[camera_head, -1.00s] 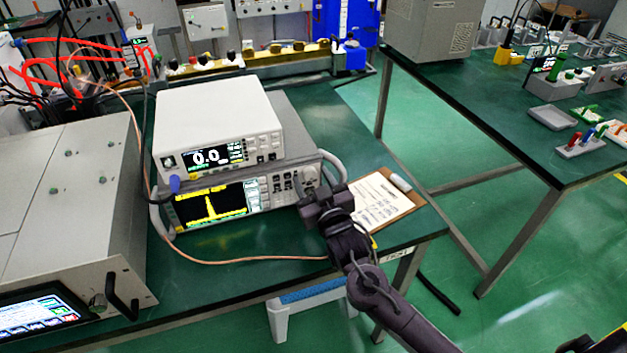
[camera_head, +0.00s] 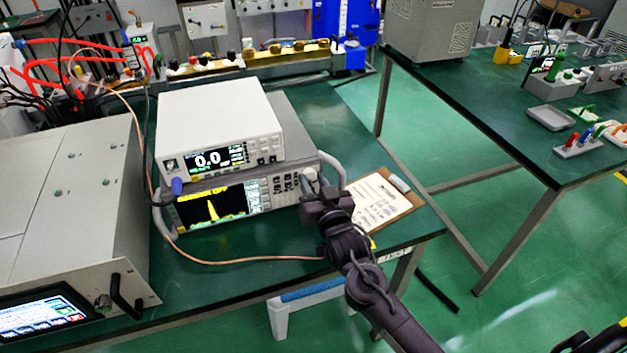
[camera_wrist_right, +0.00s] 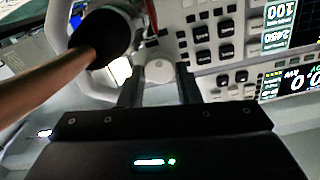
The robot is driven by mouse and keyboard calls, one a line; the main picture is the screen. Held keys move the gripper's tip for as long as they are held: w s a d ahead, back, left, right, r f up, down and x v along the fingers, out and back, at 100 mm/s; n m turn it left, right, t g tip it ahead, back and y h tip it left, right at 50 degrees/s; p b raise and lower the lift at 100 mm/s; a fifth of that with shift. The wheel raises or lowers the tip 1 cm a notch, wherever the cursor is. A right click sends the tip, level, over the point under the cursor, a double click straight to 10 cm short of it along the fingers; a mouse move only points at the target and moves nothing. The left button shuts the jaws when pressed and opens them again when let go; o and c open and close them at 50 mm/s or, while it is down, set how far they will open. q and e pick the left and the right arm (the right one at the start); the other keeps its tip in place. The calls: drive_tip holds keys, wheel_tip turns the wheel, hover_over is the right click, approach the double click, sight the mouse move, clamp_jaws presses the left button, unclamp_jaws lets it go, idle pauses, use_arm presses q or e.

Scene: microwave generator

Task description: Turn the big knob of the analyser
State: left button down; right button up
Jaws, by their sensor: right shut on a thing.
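The analyser (camera_head: 212,206) is the lower bench instrument, with a yellow trace on its dark screen, under a white meter (camera_head: 219,120). Its big pale knob (camera_head: 309,176) is at the right end of the front panel. My right gripper (camera_head: 313,187) is at that knob and partly covers it. In the right wrist view the knob (camera_wrist_right: 160,71) sits between the two dark fingers (camera_wrist_right: 159,82), which are shut on it. Buttons show beside it. My left gripper is not in view.
A copper-coloured cable (camera_head: 220,261) runs along the bench front; a brown cable (camera_wrist_right: 50,77) with a dark end is close beside the fingers in the wrist view. A clipboard (camera_head: 385,212) lies right of the analyser. A large grey unit (camera_head: 70,200) stands at left.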

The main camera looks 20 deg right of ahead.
drive_tip(key=o, duration=1)
drive_tip(key=s+b, duration=0.1)
drive_tip(key=s, duration=0.7)
drive_tip(key=shift+d, duration=0.1)
drive_tip(key=shift+w, duration=0.1)
